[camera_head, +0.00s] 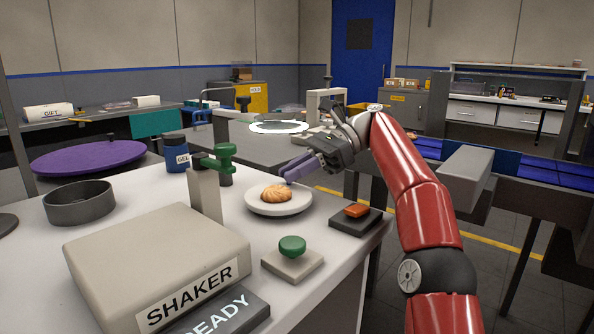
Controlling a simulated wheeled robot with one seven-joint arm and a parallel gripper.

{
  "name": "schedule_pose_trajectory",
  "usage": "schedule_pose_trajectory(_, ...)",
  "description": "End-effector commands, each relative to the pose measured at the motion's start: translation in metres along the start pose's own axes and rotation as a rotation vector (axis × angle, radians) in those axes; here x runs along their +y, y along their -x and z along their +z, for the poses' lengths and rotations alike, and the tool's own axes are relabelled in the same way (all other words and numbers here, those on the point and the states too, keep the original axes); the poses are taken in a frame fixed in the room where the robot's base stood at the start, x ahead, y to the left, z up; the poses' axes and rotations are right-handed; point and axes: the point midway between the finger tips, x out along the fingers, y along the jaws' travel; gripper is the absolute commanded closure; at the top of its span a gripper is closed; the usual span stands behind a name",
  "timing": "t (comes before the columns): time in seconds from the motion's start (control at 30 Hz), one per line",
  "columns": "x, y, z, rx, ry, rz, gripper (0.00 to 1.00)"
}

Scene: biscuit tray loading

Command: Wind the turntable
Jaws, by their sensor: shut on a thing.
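A round white disc (264,207), which looks like the turntable, sits on the pale worktop near the middle of the view. A golden, ridged biscuit (276,194) lies on it. My gripper (287,178) reaches down from the upper right, with its purplish fingers at the far right edge of the disc, behind the biscuit. The fingers are shut at that edge; the small part between them is mostly hidden. My red arm comes in from the lower right.
A shaker box (150,255), a green-knobbed post (205,190), a green button (292,247) and an orange switch (357,210) stand around the disc. A dark round pan (79,205) and blue gel jar (176,155) are at left.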

Motion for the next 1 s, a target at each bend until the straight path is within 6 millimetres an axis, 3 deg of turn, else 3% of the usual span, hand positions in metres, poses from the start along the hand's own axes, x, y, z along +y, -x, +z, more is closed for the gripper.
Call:
schedule_pose_trajectory(0.5,-0.0007,-0.0003,0.0010,-0.002,0.005,0.008,1.00)
schedule_pose_trajectory(0.53,-0.0007,-0.0003,0.0011,-0.002,0.005,0.008,0.82)
schedule_pose_trajectory(0.67,-0.0006,-0.0003,0.0009,-0.001,0.005,0.008,0.65)
schedule_pose_trajectory(1.0,0.0001,-0.0006,0.0016,0.000,0.005,0.009,0.62)
